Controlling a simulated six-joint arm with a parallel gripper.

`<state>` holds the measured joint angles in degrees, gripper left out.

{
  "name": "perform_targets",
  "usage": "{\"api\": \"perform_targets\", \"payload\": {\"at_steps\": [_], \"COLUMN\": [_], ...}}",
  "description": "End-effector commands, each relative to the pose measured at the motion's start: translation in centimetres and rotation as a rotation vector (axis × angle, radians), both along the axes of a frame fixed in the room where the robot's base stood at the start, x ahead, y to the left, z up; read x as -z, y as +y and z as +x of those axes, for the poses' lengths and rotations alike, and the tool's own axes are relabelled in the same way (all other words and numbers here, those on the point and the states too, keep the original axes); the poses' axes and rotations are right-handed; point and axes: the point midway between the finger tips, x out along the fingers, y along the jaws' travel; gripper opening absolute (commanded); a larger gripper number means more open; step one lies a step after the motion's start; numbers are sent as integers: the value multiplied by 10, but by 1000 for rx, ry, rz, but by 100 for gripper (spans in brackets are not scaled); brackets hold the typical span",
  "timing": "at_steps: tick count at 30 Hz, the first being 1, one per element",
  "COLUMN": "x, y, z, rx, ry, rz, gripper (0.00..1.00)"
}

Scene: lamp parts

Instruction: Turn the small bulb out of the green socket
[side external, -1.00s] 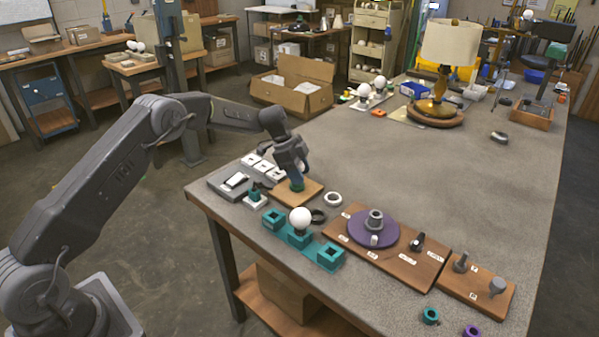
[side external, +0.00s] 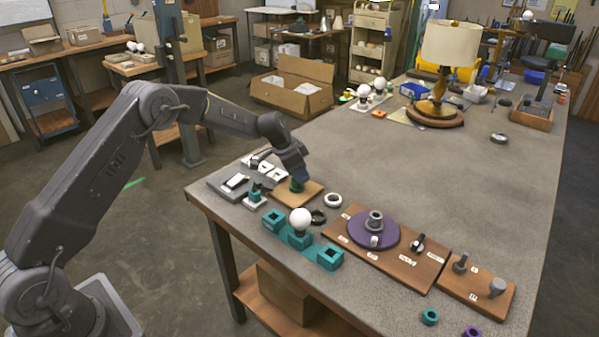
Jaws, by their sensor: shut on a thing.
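The green socket (side external: 297,187) stands on a small square wooden board (side external: 311,193) near the left end of the table. My gripper (side external: 301,176) is right above the socket, pointing down and a little tilted in the picture. Its fingers are shut. The small bulb between them is hidden, and I cannot tell whether its base is still inside the socket.
A teal block with a large white bulb (side external: 300,219) stands in front, between empty teal square holders. A white ring (side external: 333,200) and a dark ring (side external: 317,216) lie close by. A switch panel (side external: 236,183) is left; a purple disc (side external: 388,236) is right. The table's middle is mostly clear.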

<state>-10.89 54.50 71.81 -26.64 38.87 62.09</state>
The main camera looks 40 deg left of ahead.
Motion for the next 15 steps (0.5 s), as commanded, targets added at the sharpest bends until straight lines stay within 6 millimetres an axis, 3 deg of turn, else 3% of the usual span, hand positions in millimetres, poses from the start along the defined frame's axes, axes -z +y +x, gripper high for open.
{"api": "perform_targets", "payload": {"at_steps": [5, 15], "x": [-1, -2], "y": [1, 3], "z": [1, 2], "rx": [-37, -362], "ry": [-3, -8], "rz": [2, 2], "gripper": [26, 26]}}
